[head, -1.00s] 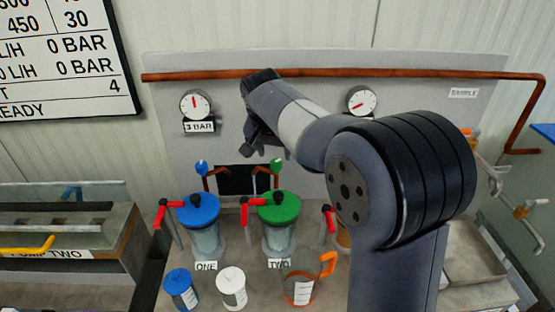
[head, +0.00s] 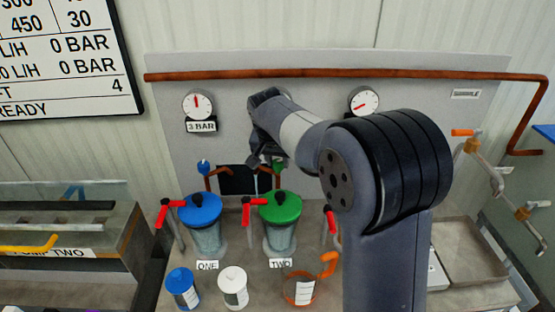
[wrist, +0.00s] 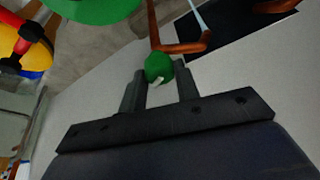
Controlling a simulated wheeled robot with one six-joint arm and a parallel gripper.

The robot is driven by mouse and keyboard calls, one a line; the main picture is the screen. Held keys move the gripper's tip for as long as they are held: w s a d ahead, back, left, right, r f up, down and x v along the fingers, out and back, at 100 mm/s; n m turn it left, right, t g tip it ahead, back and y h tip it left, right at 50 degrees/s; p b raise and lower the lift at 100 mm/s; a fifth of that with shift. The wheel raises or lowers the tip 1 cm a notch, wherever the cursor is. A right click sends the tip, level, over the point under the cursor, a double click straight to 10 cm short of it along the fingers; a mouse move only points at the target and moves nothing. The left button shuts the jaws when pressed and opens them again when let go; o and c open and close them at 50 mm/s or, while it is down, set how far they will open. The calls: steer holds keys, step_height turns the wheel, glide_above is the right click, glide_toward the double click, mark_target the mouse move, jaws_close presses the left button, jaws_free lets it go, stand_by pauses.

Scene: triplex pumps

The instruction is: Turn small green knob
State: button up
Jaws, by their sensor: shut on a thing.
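The small green knob (wrist: 158,67) sits between the fingertips of my gripper (wrist: 160,76) in the wrist view, with a short white mark on it. My gripper is shut on it. In the head view, my gripper (head: 266,161) reaches down at the copper pipework, and the green knob (head: 278,164) shows only in part behind the fingers. The small blue knob (head: 204,167) stands to its left, on the other side of the dark opening.
Below stand a blue-lidded canister (head: 201,209) and a green-lidded canister (head: 281,208), with red lever handles (head: 248,206) beside them. A copper pipe (head: 330,73) runs along the panel above. Gauges (head: 363,101) hang below the pipe.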

steer(key=c, duration=0.3)
steer(key=shift+a+m+g+h+p, duration=0.2)
steer(key=shift+m+h, duration=0.25)
steer(key=shift+m, duration=0.75)
steer(key=shift+d+m+g+h+p, duration=0.1)
steer(key=shift+m+h+p, duration=0.25)
steer(key=shift+m, duration=0.85)
steer(key=shift+c, duration=0.2)
steer(key=shift+w, duration=0.1)
steer(key=o, duration=1)
steer(key=shift+c, duration=0.2)
steer(key=v, duration=1.1)
